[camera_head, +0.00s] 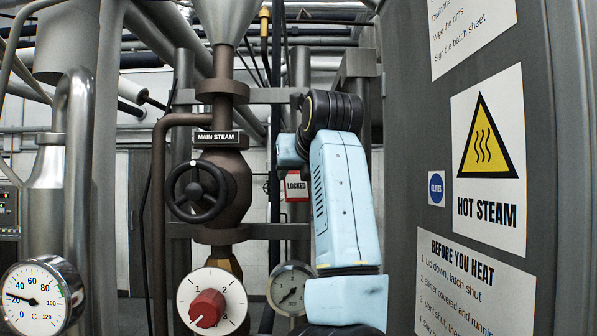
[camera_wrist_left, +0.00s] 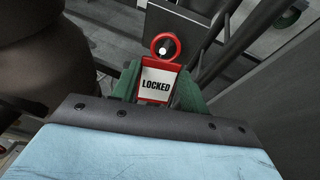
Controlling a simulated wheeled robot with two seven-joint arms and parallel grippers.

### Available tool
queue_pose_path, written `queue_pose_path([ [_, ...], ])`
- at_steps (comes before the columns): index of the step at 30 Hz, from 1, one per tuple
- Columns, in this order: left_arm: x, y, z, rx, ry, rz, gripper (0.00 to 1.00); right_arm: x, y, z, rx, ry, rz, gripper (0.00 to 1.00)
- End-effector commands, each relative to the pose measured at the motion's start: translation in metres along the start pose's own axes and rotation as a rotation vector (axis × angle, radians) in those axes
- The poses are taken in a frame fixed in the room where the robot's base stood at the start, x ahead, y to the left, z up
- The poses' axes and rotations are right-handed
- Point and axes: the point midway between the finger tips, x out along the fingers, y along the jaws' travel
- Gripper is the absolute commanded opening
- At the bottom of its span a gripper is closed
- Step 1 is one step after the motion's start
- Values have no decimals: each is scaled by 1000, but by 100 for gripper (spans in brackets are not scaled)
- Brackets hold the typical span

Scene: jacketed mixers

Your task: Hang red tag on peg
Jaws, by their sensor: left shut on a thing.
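The red tag (camera_head: 297,187) has a white face reading LOCKED and hangs below my light blue left wrist in the head view. In the left wrist view the tag (camera_wrist_left: 157,84) sits between the green fingers of my left gripper (camera_wrist_left: 158,88), which is shut on it. Its red ring stands beyond the fingers. A pale round peg tip (camera_wrist_left: 164,51) shows inside the ring's opening. I cannot tell whether the ring is around the peg or only lined up in front of it. In the head view the fingers are hidden. My right gripper is in neither view.
A brown steam valve with a black handwheel (camera_head: 196,192) stands left of my arm. Below are a red knob (camera_head: 207,308) and a gauge (camera_head: 291,289). A large grey panel with a HOT STEAM sign (camera_head: 488,160) is close on the right. A dark plate (camera_wrist_left: 182,27) lies behind the ring.

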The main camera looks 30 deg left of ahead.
Motion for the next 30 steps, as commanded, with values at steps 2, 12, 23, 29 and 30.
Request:
queue_pose_path([
  [2, 0, 0, 0, 0, 0, 0, 20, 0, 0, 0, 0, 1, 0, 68],
  [12, 0, 0, 0, 0, 0, 0, 70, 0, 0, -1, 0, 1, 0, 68],
  [23, -19, -1, -1, -1, -2, -3, 70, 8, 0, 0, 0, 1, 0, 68],
  [29, -63, 0, -2, -1, -4, -3, 70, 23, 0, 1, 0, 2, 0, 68],
  [30, -72, 0, -2, -1, -5, -2, 70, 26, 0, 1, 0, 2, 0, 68],
])
